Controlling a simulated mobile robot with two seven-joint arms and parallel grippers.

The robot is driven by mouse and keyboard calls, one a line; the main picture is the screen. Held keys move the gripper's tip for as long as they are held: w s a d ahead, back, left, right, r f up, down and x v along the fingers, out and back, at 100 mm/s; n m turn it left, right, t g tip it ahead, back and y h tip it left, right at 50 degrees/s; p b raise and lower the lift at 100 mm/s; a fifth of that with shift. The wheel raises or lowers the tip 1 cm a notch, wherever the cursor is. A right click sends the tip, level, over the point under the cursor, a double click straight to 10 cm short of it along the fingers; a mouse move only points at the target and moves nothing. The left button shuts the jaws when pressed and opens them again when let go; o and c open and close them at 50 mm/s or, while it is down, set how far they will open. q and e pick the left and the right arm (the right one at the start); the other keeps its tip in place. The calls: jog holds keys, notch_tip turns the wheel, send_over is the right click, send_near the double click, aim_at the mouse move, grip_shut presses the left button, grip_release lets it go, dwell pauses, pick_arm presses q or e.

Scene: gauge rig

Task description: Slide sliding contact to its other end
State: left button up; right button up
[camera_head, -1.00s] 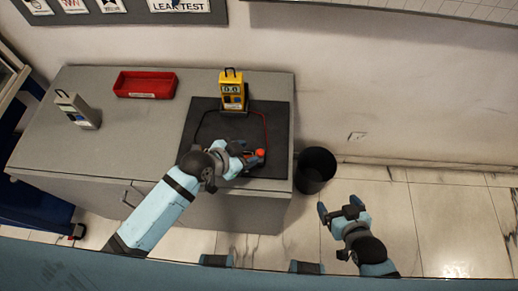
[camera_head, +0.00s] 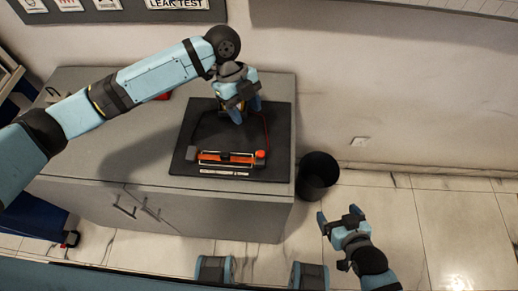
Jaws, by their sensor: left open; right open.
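The slide unit (camera_head: 226,157) is a long orange bar between dark end blocks, lying on the front part of a dark mat (camera_head: 272,177). A round red knob (camera_head: 260,154), apparently the sliding contact's, sits at the bar's right end. My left gripper (camera_head: 246,111) is open and empty, pointing down behind the slide unit and apart from the knob. It hides most of the yellow meter at the back of the mat. My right gripper (camera_head: 338,214) is open and empty, over the floor to the right of the bench.
The grey bench top (camera_head: 85,150) is mostly bare at left. My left arm covers most of the red tray (camera_head: 166,96) and the grey meter. A red wire (camera_head: 267,128) runs along the mat's right side. A black bin (camera_head: 317,175) stands right of the bench.

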aim_at(261, 153)
pick_arm(q)
jog(key=p+x, duration=0.1)
jog(key=x, duration=1.2)
jog(key=shift+s+d+f, duration=0.1)
jog(key=shift+s+f, duration=0.1)
jog(key=shift+f, duration=0.1)
grip_shut()
